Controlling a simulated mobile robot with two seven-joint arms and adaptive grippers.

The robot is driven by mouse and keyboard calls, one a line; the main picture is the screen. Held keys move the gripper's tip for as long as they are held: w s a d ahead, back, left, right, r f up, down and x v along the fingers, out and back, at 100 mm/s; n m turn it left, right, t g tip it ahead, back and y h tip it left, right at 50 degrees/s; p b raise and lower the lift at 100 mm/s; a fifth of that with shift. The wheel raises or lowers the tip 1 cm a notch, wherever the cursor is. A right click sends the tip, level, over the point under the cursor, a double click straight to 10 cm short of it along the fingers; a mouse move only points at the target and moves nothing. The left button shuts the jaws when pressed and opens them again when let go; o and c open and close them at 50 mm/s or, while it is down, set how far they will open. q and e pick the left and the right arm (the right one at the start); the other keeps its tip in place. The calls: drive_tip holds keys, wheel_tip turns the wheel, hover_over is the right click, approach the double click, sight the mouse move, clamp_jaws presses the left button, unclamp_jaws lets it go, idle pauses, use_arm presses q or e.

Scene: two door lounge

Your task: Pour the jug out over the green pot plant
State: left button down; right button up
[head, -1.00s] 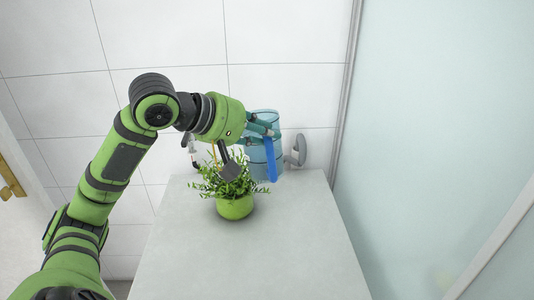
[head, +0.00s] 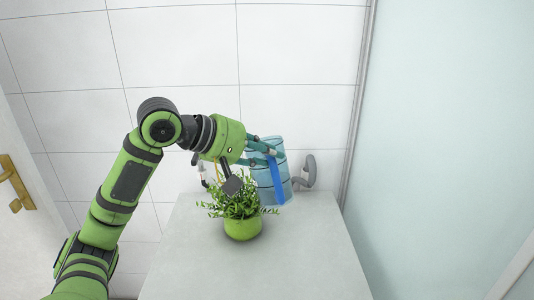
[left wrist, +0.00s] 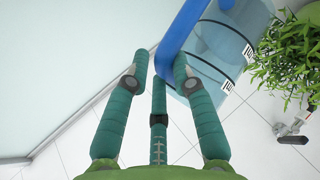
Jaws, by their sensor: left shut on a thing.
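The jug (head: 268,184) is translucent blue with a solid blue handle (head: 275,178). It is held above the back of the table, just behind and right of the plant, and leans slightly in the head view. My left gripper (head: 268,152) is shut on the jug's handle; in the left wrist view its fingers (left wrist: 160,72) close around the handle (left wrist: 180,30), with the jug body (left wrist: 218,45) beyond. The green pot plant (head: 243,228) stands upright on the table, its leaves partly behind my gripper. Its leaves also show in the left wrist view (left wrist: 290,50). My right gripper is out of view.
The pale table (head: 255,270) is bare in front of the plant and to its right. Grey pipe-like fittings (head: 307,172) are at the tiled wall (head: 290,60) behind. A frosted glass panel (head: 450,130) stands to the right, and a door with a brass handle (head: 15,182) at the left.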

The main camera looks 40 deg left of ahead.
use_arm(q)
drive_tip(key=shift+r, duration=0.1)
idle(0.3)
drive_tip(key=shift+w+a+n+h+p, duration=0.15)
drive_tip(key=shift+a+n+h+p, duration=0.35)
drive_tip(key=shift+a, duration=0.5)
drive_tip(key=shift+a+r, duration=0.1)
drive_tip(key=shift+a, duration=0.05)
drive_tip(key=shift+w+a+n+h+p, duration=0.2)
drive_tip(key=shift+a+n+h+p, duration=0.3)
drive_tip(key=shift+a+p, duration=0.4)
drive_tip(key=shift+a, duration=0.1)
drive_tip(key=shift+a, duration=0.15)
idle(0.3)
drive_tip(key=shift+w+a+n+h+p, duration=0.15)
drive_tip(key=shift+a+n+h+p, duration=0.45)
drive_tip(key=shift+p, duration=0.3)
